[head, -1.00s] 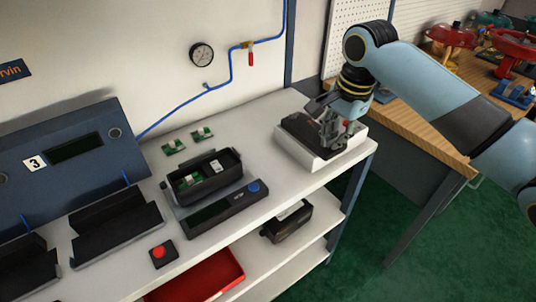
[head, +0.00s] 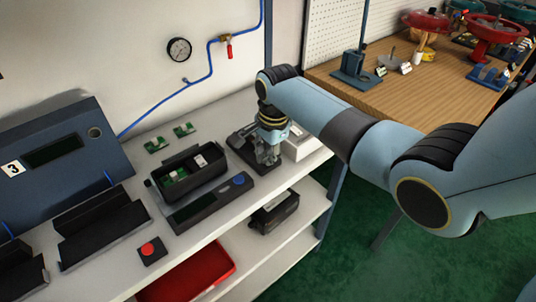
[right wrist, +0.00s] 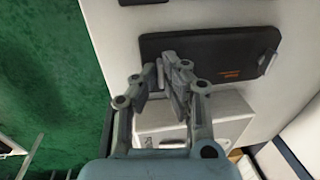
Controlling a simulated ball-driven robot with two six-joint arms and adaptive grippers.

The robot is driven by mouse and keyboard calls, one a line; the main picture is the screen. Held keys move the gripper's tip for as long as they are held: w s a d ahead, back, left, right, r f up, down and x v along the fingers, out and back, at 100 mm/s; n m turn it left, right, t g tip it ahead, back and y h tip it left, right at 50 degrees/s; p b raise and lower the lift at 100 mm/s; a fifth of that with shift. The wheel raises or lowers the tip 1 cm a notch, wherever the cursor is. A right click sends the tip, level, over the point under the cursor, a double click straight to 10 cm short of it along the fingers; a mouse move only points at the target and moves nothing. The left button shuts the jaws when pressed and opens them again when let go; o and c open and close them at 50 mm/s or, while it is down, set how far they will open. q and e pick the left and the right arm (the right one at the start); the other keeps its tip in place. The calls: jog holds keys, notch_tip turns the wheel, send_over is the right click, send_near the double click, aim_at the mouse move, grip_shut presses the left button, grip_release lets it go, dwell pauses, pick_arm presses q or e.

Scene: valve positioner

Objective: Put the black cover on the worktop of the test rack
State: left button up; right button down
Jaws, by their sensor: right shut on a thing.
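The black cover (head: 243,141) is a flat dark plate at the right end of the white worktop (head: 228,215), left of the white box (head: 303,147). My right gripper (head: 270,160) is over the cover, shut on it. In the right wrist view the cover (right wrist: 215,52) shows small orange lettering, and my right fingertips (right wrist: 165,72) meet at its left part, hiding the grip. The cover lies at or just above the worktop; I cannot tell whether it touches. My left gripper is not in view.
An open black housing (head: 168,191) with green boards stands left of the cover, behind a dark device with a blue knob (head: 238,180). Small green boards (head: 156,145) lie behind. A red button box (head: 151,250) sits at the front. A lower shelf holds a red tray (head: 205,275).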

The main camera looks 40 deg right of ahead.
jog(key=c, duration=1.5)
grip_release()
jog(key=r, duration=0.4)
jog(key=s+r, duration=0.1)
jog(key=r, duration=0.7)
jog(key=shift+s+p, duration=0.3)
jog(key=shift+p, duration=0.05)
